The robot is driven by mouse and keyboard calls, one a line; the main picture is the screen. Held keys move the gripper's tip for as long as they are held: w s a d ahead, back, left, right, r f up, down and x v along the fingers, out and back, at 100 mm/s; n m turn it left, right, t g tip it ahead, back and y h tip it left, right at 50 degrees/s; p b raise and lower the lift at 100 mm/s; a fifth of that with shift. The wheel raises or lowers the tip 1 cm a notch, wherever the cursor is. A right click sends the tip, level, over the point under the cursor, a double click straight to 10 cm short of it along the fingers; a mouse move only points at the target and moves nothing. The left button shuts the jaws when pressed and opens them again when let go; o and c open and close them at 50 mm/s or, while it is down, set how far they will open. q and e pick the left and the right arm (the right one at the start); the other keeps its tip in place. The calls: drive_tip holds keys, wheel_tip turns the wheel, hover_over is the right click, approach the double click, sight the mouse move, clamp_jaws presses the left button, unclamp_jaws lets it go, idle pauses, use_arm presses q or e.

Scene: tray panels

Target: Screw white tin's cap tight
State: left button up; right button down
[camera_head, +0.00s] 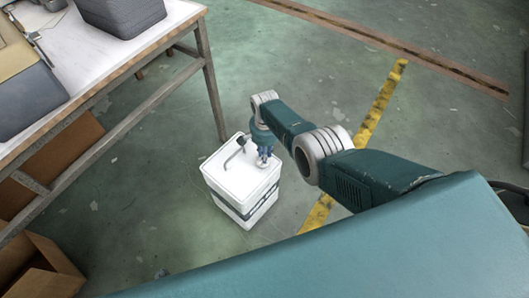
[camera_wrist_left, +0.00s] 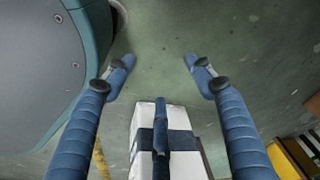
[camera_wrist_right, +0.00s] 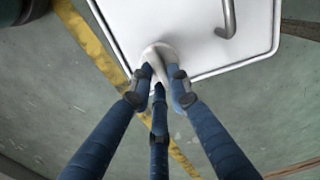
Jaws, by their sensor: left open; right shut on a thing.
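The white tin (camera_head: 230,185) stands upright on the floor, a square white canister with a dark band and a bent grey handle on top. My right gripper (camera_head: 264,160) reaches down to the near right corner of its top. In the right wrist view, my right gripper (camera_wrist_right: 160,78) is shut on the round pale cap (camera_wrist_right: 155,52) at a corner of the tin's top (camera_wrist_right: 190,25). The fingers hide part of the cap, so its thread cannot be seen. My left gripper (camera_wrist_left: 157,64) is open and empty, with the tin's banded side (camera_wrist_left: 180,117) beyond its middle finger.
A worktable (camera_head: 90,45) with a dark grey bin (camera_head: 122,12) on it stands at the left, its leg close to the tin. An open cardboard box (camera_head: 45,270) lies at the lower left. A yellow floor line (camera_head: 380,105) runs right of the tin. The floor around is mostly clear.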

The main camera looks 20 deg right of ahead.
use_arm(q)
drive_tip(key=shift+s+f, duration=0.45)
drive_tip(key=shift+s, duration=0.1)
use_arm(e)
drive_tip(key=shift+m, duration=0.9)
drive_tip(key=c, duration=1.6)
unclamp_jaws()
drive_tip(key=shift+c, duration=0.2)
drive_tip(key=shift+r, duration=0.1)
wheel_tip(320, 180, up, 12)
drive_tip(key=shift+s, duration=0.1)
